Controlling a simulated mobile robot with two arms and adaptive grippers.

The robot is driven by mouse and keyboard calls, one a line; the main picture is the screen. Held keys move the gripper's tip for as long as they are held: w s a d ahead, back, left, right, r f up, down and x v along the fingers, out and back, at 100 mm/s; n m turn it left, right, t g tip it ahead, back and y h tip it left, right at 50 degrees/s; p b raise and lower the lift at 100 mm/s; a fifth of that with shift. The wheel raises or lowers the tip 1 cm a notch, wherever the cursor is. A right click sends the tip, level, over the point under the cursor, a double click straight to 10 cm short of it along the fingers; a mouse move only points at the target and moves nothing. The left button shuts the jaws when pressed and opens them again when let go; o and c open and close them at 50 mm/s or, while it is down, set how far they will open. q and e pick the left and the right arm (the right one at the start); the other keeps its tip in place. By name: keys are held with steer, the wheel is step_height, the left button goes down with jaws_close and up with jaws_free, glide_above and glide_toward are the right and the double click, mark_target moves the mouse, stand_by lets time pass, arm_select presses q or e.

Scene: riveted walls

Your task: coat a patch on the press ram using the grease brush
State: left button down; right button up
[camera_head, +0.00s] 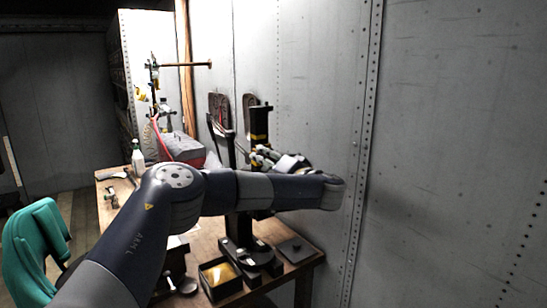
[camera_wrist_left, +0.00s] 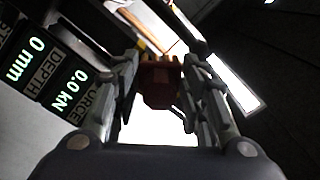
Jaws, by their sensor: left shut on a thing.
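The press (camera_head: 260,118) stands on the workbench as a black column with a yellow band, its dark base (camera_head: 240,255) below. My left arm crosses in front of its middle, so I cannot make out the ram clearly. My left gripper (camera_head: 262,157) is beside the upper column; touching or apart, I cannot tell. In the left wrist view its fingers are shut on a reddish-brown piece (camera_wrist_left: 160,80), which looks like the grease brush's handle. The bristles are not clearly seen. My right gripper is in neither view.
A dark tray with yellow contents (camera_head: 220,278) sits at the bench's front edge (camera_head: 265,298). A flat dark plate (camera_head: 296,249) lies right of the base. A bottle (camera_head: 138,158) stands at the back left. A riveted wall (camera_head: 450,150) rises close on the right. A teal chair (camera_head: 35,245) stands left.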

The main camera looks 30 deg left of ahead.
arm_select(q)
steer(key=shift+s+a, duration=0.15)
steer(key=shift+s, duration=0.1)
steer(key=shift+r+p, duration=0.7)
steer(key=shift+p, duration=0.25)
steer(key=shift+w+d, duration=0.2)
steer(key=shift+w, duration=0.2)
steer(key=p, duration=0.5)
steer(key=shift+a+r, duration=0.1)
steer(key=shift+r, duration=0.05)
steer(key=shift+s+a, duration=0.15)
steer(key=shift+s, duration=0.3)
steer(key=shift+f, duration=0.2)
